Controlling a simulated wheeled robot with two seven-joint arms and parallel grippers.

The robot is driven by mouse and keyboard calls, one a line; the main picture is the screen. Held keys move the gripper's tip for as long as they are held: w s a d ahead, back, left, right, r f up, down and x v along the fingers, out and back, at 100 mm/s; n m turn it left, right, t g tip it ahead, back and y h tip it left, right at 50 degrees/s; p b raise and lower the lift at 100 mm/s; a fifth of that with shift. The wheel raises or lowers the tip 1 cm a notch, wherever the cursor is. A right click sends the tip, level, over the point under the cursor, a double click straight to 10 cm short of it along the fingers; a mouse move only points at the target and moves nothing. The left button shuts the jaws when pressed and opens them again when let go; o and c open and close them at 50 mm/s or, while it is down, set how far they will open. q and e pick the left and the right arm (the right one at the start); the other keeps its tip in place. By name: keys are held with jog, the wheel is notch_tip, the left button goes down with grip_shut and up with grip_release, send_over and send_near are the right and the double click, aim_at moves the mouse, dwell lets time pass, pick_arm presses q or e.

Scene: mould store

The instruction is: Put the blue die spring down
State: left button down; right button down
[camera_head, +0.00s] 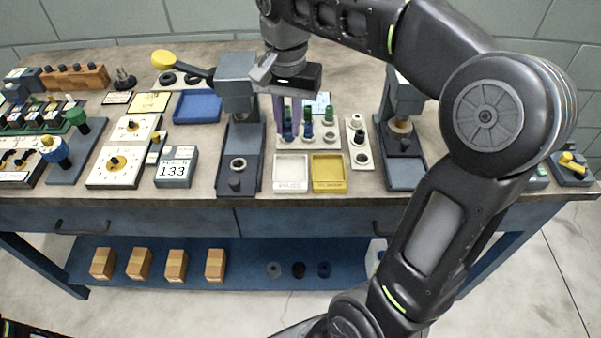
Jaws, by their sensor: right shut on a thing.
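I cannot tell whether the spring's lower end touches the board (293,145). Other blue and green springs (328,117) stand upright close to the right of it. A white tray (290,185) and a yellow tray (327,186) lie in front of the board. My left gripper is out of view.
A grey press (237,85) stands close to the left of my gripper, and another press (404,172) to the right. A narrow white plate (359,158) with rings is beside the board. A blue tray (197,107) and a counter block (176,168) lie further left.

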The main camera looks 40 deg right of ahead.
aim_at(289, 140)
dwell(0.3)
jog(key=shift+f, duration=0.35)
notch_tip(289, 140, down, 5)
jog(key=shift+f+b, duration=0.1)
jog(key=shift+b, duration=0.45)
jog(key=shift+f, duration=0.2)
jog(key=shift+f, duration=1.9)
